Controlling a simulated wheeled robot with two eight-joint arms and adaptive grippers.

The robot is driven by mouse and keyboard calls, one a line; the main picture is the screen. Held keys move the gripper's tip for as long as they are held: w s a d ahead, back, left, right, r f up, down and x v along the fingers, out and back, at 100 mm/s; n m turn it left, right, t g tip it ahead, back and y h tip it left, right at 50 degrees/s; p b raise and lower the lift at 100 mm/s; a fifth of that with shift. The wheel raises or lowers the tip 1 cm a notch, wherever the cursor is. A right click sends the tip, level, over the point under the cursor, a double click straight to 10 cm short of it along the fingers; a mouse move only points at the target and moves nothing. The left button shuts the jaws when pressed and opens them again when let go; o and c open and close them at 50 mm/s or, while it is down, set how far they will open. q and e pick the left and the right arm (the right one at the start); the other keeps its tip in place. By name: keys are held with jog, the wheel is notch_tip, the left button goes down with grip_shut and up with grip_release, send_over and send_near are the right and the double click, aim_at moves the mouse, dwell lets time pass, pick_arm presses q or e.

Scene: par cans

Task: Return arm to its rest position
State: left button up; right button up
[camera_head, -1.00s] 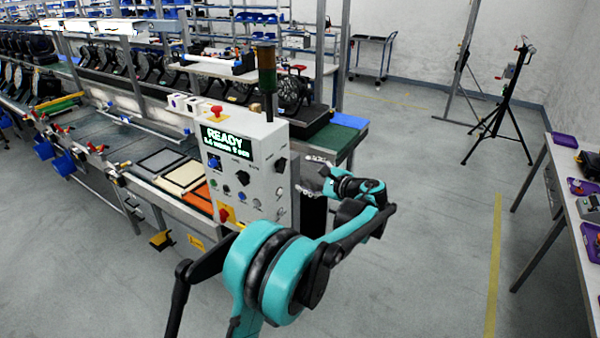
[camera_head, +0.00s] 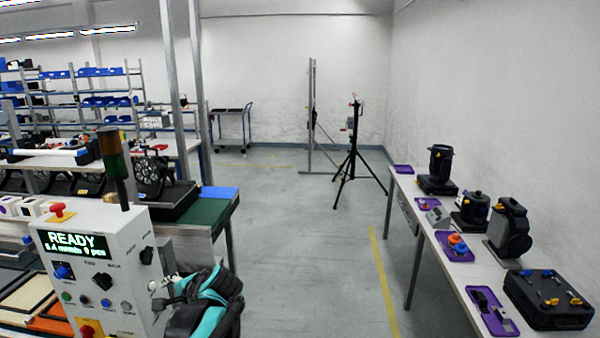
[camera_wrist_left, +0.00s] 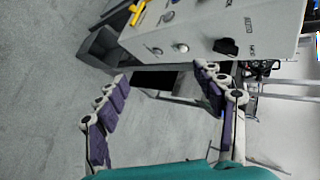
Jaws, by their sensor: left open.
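My left arm (camera_head: 208,303), teal and black, shows folded at the bottom left of the head view, just right of the control box (camera_head: 98,275). Its gripper shows only in small part there, beside the box's right side. In the left wrist view my left gripper (camera_wrist_left: 163,76) has its two purple-padded fingers wide apart with nothing between them. The grey face of the control box (camera_wrist_left: 225,35) is beyond the fingertips, with knobs and a yellow part. My right gripper is in neither view.
A long table (camera_head: 437,262) on the right holds black lamp parts and purple trays (camera_head: 492,312). A black tripod (camera_head: 352,160) and a cart (camera_head: 232,125) stand farther back. The grey floor with a yellow line (camera_head: 383,280) is clear between bench and table.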

pick_arm(q)
jog(key=s+d+f+n+h+b, duration=0.1)
jog(key=s+d+f+n+h, duration=0.3)
jog(key=s, duration=0.6)
jog(key=s+d+f+n+t+h+b, duration=0.1)
jog(key=s+d+f+n+h, duration=0.3)
jog(key=s+d+f, duration=0.4)
jog(key=s+d+b, duration=0.1)
jog(key=s, duration=0.2)
jog(key=shift+s+d+f+t+h, duration=0.3)
jog(key=shift+d+f+h, duration=0.05)
jog(key=shift+h, duration=0.05)
